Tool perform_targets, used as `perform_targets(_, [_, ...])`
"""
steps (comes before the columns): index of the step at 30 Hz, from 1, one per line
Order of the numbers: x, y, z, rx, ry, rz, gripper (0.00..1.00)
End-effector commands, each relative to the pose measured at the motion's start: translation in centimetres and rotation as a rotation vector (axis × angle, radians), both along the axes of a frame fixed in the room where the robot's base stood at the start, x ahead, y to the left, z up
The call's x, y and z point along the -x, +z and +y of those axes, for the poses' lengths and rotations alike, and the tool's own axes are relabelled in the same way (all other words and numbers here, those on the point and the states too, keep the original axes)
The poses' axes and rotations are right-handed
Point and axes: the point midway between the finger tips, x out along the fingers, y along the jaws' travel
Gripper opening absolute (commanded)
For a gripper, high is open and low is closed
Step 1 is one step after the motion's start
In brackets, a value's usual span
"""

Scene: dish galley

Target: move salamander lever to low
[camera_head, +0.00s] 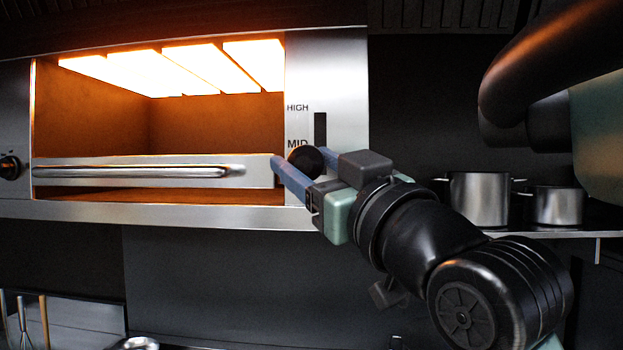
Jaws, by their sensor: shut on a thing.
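The salamander (334,60) is a steel broiler with glowing elements at the upper left. Its front panel has a dark vertical lever slot (320,128) with HIGH and MID labels showing. The dark round lever knob (305,160) sits a little below the MID label. My gripper (301,162) is shut on the knob, with one blue finger at its left and the other at its right. The lower part of the slot and any LOW label are hidden behind my gripper.
The salamander's drawer front with a long handle (130,172) lies left of my gripper. Two steel pots (480,198) stand on a shelf at the right. A black knob (9,167) is at the far left. Utensils (22,315) stand at the lower left.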

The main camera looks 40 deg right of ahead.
Motion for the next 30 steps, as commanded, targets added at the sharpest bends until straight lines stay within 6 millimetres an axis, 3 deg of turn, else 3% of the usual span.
perform_targets(1, [-0.5, -1.9, 0.5, 0.011, 0.019, -0.005, 0.0])
perform_targets(12, [-1.1, -4.8, -0.1, 0.04, 0.019, -0.027, 0.0])
perform_targets(30, [-1.4, -5.6, -0.4, 0.035, 0.018, -0.022, 0.0])
